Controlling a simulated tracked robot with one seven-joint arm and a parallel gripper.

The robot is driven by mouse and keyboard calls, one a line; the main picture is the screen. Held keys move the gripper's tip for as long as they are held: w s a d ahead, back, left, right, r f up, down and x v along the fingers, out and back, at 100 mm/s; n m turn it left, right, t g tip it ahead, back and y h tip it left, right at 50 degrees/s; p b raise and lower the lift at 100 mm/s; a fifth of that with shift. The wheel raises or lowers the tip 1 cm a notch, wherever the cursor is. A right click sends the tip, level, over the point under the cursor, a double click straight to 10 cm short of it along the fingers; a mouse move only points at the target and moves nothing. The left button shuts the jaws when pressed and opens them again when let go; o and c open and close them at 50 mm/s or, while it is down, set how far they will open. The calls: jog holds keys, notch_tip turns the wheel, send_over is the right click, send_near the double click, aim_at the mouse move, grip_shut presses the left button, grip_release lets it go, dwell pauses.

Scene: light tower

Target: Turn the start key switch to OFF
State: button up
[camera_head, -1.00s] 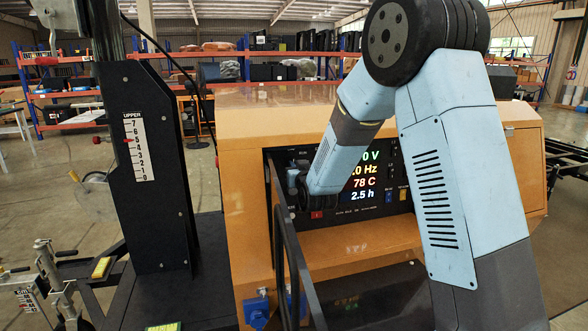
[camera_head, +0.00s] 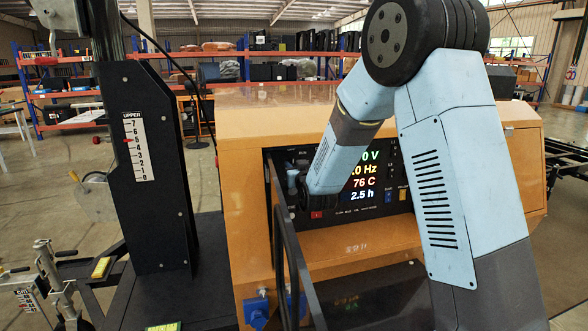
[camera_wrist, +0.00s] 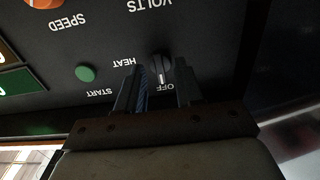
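The start key switch (camera_wrist: 159,70) is a dark round knob with a pale pointer line, on the black control panel in the wrist view. That view shows the panel lettering upside down. The pointer line aims down toward the OFF label (camera_wrist: 168,87). HEAT and START labels lie to its left. My gripper (camera_wrist: 160,78) is open, with one finger on each side of the knob and a gap visible at the right finger; contact on the left is unclear. In the head view my gripper is at the panel's left part, and my wrist hides the switch.
The lit display (camera_head: 366,175) reads 76 C and 2.5 h, partly behind my arm. A dark open door frame (camera_head: 288,240) stands close in front of the orange cabinet (camera_head: 245,200).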

jog(key=v, duration=1.3)
jog(key=shift+s+d, duration=0.15)
jog(key=shift+s, duration=0.2)
jog(key=s+d+r+m+g+h, duration=0.25)
jog(key=s+d+r+g, duration=0.35)
jog(key=s+d, duration=0.45)
jog(key=s+d+r+g+h, duration=0.1)
jog(key=s+d+g, duration=0.2)
jog(key=s, duration=0.7)
jog(key=s+d+r+g+h, duration=0.1)
jog(key=s+d+g, duration=0.1)
jog(key=s+d, duration=0.4)
jog(key=s+m, duration=0.1)
jog(key=s, duration=0.3)
jog(key=shift+s+d+r+g, duration=0.25)
jog(key=shift+s+d+g, duration=0.05)
jog(key=shift+s+g, duration=0.1)
jog(key=shift+h, duration=0.25)
